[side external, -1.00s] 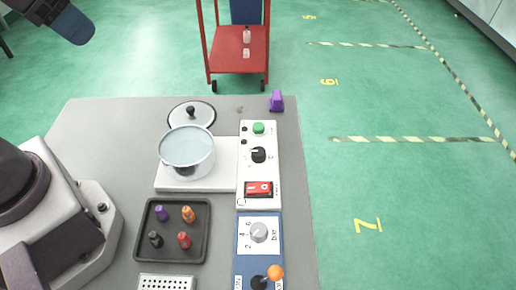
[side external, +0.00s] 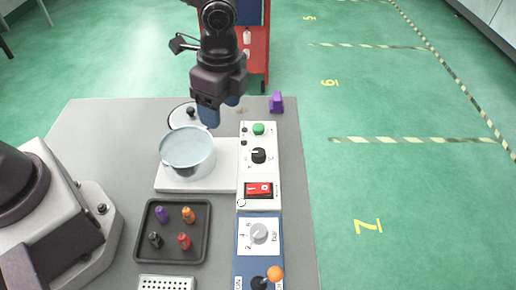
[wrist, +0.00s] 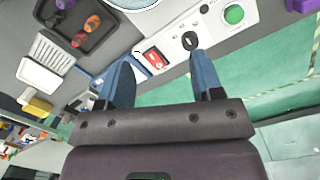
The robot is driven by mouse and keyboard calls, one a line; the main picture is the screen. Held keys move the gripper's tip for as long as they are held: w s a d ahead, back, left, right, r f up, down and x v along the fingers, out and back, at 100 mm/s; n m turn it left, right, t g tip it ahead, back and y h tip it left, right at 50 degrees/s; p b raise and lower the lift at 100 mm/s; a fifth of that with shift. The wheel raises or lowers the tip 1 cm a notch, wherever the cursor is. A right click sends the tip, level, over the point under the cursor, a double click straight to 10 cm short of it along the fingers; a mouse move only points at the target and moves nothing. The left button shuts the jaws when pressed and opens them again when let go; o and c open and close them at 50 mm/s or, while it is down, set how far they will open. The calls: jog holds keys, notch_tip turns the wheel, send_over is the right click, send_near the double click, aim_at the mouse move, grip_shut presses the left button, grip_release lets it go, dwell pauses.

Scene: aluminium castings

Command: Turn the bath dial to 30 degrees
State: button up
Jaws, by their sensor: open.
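The bath dial, a black knob (side external: 258,155), sits on the white control panel (side external: 246,176), between a green button (side external: 258,128) and a red rocker switch (side external: 258,189). The knob also shows in the wrist view (wrist: 190,42), just beyond the right fingertip. My gripper (side external: 220,112) is open and empty, with blue fingers pointing down. In the side view it appears above and behind the glass pot, up and left of the knob. In the wrist view the gripper (wrist: 161,68) has its two fingers well apart. The small scale marks around the knob are not readable.
A glass pot (side external: 187,150) stands on the white plate left of the panel, its lid (side external: 178,116) behind. A dark tray (side external: 165,243) holds coloured pegs. A purple block (side external: 276,102) stands behind.

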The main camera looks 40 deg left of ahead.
aim_at(258, 152)
jog(key=w+d+m+t, duration=0.1)
jog(key=w+d+m, duration=0.35)
jog(key=m, duration=0.25)
jog(key=shift+h, duration=0.4)
jog(key=f, duration=0.9)
jog(key=w+f, duration=0.1)
jog(key=f, duration=0.3)
jog(key=shift+a+f, duration=0.3)
jog(key=shift+f, duration=0.05)
jog(key=c, duration=0.9)
